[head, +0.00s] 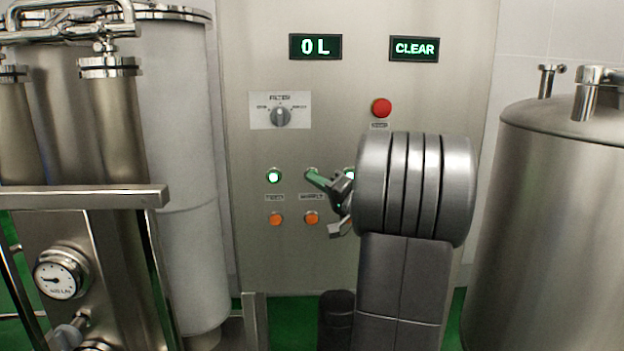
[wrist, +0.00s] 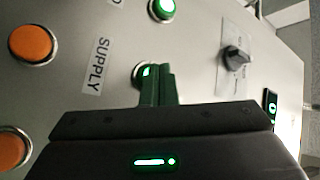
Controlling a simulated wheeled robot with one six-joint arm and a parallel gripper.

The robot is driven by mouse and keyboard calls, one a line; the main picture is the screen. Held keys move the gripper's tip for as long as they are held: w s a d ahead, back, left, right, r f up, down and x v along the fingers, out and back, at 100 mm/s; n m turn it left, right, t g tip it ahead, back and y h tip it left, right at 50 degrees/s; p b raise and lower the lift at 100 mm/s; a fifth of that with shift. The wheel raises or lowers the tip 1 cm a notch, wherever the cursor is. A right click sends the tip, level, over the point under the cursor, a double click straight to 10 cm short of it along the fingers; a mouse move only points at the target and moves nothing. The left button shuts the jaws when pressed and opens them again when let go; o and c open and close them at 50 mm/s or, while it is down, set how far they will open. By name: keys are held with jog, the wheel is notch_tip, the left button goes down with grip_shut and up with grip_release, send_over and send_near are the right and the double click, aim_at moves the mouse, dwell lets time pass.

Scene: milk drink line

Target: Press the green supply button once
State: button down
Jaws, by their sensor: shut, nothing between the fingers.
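The green supply button (wrist: 146,71) shows in the wrist view beside the SUPPLY label (wrist: 95,66), partly hidden behind my fingertips. In the head view only a bit of its rim shows behind the fingers. My gripper (head: 312,176) is shut and empty, its green fingers pointing at the panel. In the wrist view my gripper (wrist: 157,72) overlaps the button; I cannot tell whether it touches or presses it. The button glows green where it shows.
Another green button (head: 273,176) is to the left, and a third (head: 349,172) is partly behind my arm. Orange buttons (head: 311,218) are below. A knob (head: 280,116) and red button (head: 381,108) are above. Displays read 0 L (head: 315,46) and CLEAR (head: 414,48). Tanks (head: 560,200) flank the panel.

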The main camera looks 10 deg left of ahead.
jog(key=shift+s+d+b, duration=0.15)
jog(key=shift+s+b, duration=0.35)
jog(key=shift+s, duration=0.2)
jog(key=s+b, duration=0.1)
jog(key=s, duration=0.1)
jog(key=s+d+b, duration=0.1)
jog(key=s+b, duration=0.1)
jog(key=shift+s+d, duration=0.2)
jog(key=shift+s, duration=0.15)
dwell(0.4)
jog(key=p, duration=0.1)
jog(key=w+p, duration=0.1)
jog(key=p, duration=0.1)
jog(key=shift+w+a+r, duration=0.15)
jog(key=shift+w+r, duration=0.05)
jog(key=shift+r, duration=0.05)
jog(key=p, duration=0.4)
